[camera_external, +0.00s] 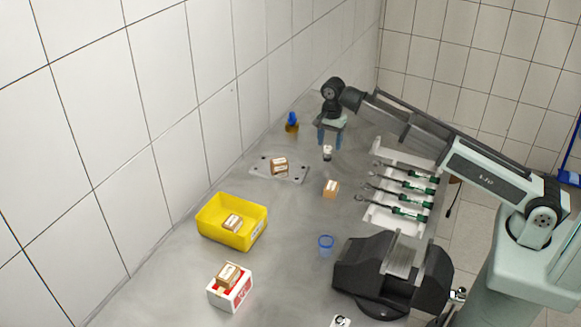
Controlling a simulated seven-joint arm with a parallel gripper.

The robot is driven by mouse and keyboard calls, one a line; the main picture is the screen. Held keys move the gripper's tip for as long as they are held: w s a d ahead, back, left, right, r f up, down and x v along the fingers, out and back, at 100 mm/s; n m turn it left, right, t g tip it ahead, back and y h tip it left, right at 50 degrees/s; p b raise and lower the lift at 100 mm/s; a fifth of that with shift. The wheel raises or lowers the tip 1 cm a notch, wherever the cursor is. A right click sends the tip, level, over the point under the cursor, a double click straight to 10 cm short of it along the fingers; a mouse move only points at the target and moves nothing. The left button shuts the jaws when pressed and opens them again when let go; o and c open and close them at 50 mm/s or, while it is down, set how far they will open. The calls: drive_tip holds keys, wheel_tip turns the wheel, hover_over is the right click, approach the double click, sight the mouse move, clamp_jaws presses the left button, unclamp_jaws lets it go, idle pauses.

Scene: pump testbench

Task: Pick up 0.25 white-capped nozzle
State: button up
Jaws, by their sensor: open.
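A small white-capped nozzle (327,151) with a dark lower part stands on the grey bench, toward the back. My gripper (329,143) points down with its two blue fingers apart, and it is empty. The nozzle appears just below and between the fingertips in this view. I cannot tell the exact height gap between them. No size marking on the nozzle is readable.
A blue-topped brass piece (292,122) stands by the wall. A metal plate (297,177) bears a small box. Nearby are another box (331,188), a white tool rack (381,216), a yellow bin (211,229), a blue cup (326,245) and a dark vise (362,271).

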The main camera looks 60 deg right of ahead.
sight(328, 147)
drive_tip(key=shift+w+a+f, duration=0.1)
drive_tip(key=shift+f, duration=1.15)
drive_tip(key=shift+w+a+f, duration=0.1)
drive_tip(key=shift+f, duration=1.15)
clamp_jaws()
